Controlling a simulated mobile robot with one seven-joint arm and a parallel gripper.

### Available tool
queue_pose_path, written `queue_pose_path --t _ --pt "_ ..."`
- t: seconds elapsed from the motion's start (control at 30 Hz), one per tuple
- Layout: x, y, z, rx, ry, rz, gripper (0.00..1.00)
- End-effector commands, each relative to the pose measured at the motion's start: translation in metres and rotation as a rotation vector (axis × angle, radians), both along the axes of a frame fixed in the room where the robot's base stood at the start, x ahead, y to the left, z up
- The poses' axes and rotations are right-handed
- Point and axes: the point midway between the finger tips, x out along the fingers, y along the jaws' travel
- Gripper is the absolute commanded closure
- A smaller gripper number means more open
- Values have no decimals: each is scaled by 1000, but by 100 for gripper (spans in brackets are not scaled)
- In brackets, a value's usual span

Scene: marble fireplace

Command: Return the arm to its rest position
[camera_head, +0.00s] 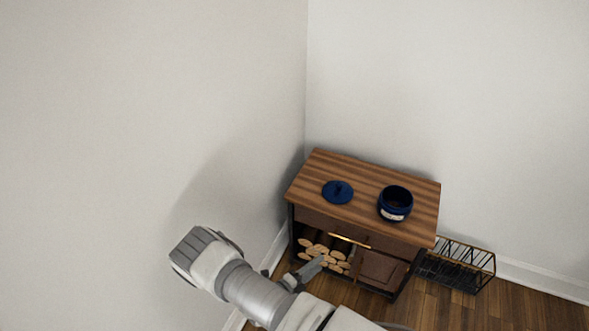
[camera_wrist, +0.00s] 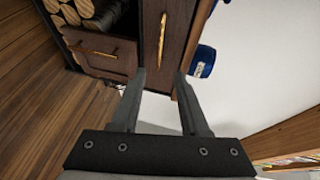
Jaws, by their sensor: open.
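My gripper (camera_head: 312,268) is in front of the cabinet's left part in the head view, low and near the log opening. In the wrist view my gripper (camera_wrist: 161,76) shows two separate grey fingers with nothing between them. The fingers point toward the cabinet (camera_wrist: 178,20), whose front appears turned on its side. My arm runs from the lower middle of the head view up to a bent link at the left, close to the wall. I cannot tell the exact gap between fingertips and cabinet.
The wooden cabinet (camera_head: 315,168) stands near the wall corner, bearing a blue lid (camera_head: 338,191) and an open dark-blue pot (camera_head: 395,203). Logs (camera_head: 325,256) fill its lower left opening. A wire basket (camera_head: 457,266) stands to its right. Wooden floor (camera_head: 440,312) is clear in front.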

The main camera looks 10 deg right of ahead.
Motion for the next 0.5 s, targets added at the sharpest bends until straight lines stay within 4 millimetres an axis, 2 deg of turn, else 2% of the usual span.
queue_pose_path --t 0.17,0.27,0.37,0.5 --pt "2 1 4 13 -15 -14 55" --pt "7 3 20 58 -66 -68 55" --pt "14 6 46 137 -156 -162 55" --pt "21 8 90 268 -315 -329 55"
